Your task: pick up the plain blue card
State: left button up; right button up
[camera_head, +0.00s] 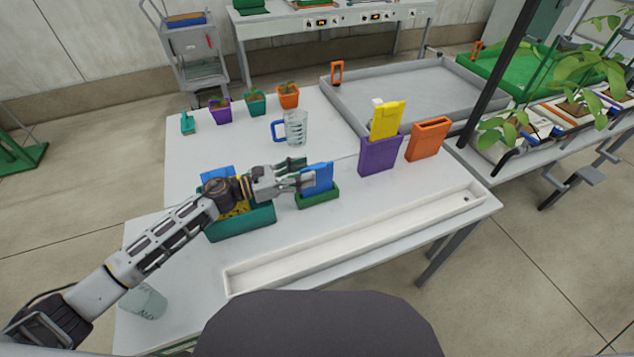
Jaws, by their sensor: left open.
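A blue card (319,177) stands upright in a small green holder (319,201) near the middle of the table. No marking can be made out on its face. My left gripper (305,174) is open, with its fingers at the left and upper edge of this card. Whether they touch it cannot be told. A teal bin (243,227) stands to the left, partly hidden under my left arm, with blue and yellow pieces in it. My right gripper is not in view.
A purple holder (378,157) with a yellow card (387,120) and an orange holder (429,139) stand to the right. A long white trough (350,243) lies in front. A clear jug (296,128) and several small pots stand behind. A clear beaker (144,301) is at front left.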

pick_arm(q)
jog(key=x, duration=0.3)
jog(key=shift+w+d+r+p, duration=0.1)
jog(key=shift+w+d+p, duration=0.05)
jog(key=shift+d+p, duration=0.15)
jog(key=shift+w+d, duration=0.15)
jog(key=shift+d, duration=0.2)
jog(key=shift+c, duration=0.4)
grip_shut()
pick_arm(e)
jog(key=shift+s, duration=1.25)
